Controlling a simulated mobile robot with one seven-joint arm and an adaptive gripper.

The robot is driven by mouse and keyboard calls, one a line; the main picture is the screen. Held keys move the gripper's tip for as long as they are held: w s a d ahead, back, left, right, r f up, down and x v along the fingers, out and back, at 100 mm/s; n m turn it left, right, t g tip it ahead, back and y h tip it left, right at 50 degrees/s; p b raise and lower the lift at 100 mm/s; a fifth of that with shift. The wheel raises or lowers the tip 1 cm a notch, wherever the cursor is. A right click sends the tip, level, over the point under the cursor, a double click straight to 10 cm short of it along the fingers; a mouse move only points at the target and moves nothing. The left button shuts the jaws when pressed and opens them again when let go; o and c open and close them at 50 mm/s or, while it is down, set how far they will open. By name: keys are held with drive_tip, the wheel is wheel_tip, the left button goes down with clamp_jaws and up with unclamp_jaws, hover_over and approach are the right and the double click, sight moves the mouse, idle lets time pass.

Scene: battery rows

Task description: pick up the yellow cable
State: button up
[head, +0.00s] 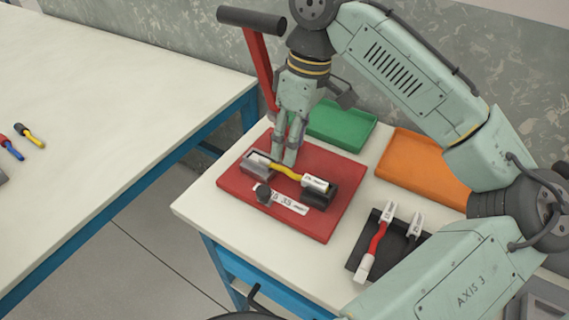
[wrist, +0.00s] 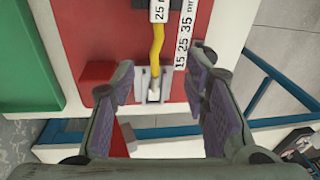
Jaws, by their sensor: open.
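The yellow cable (head: 285,172) lies across a red board (head: 330,224), between a grey holder at its left end and a black holder at its right end. A white label is on its right end. My gripper (head: 289,152) points down over the cable's left part. In the wrist view the cable (wrist: 157,42) runs down to a metal end in the grey holder (wrist: 153,82). My gripper (wrist: 152,78) is open, with one finger on each side of that end. I cannot tell the exact height of the fingertips above it.
A printed size strip (head: 280,201) and a dark knob (head: 263,193) are on the board's front. A green tray (head: 342,127), an orange tray (head: 420,165) and a black tray with a red cable (head: 377,240) stand nearby. A red bar (head: 261,65) rises behind my gripper.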

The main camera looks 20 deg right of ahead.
sight(287, 169)
drive_tip(key=f, duration=0.4)
drive_tip(key=f+p, duration=0.1)
drive_tip(key=shift+a+f, duration=0.3)
drive_tip(key=shift+f, duration=0.1)
drive_tip(key=shift+c, duration=0.5)
clamp_jaws()
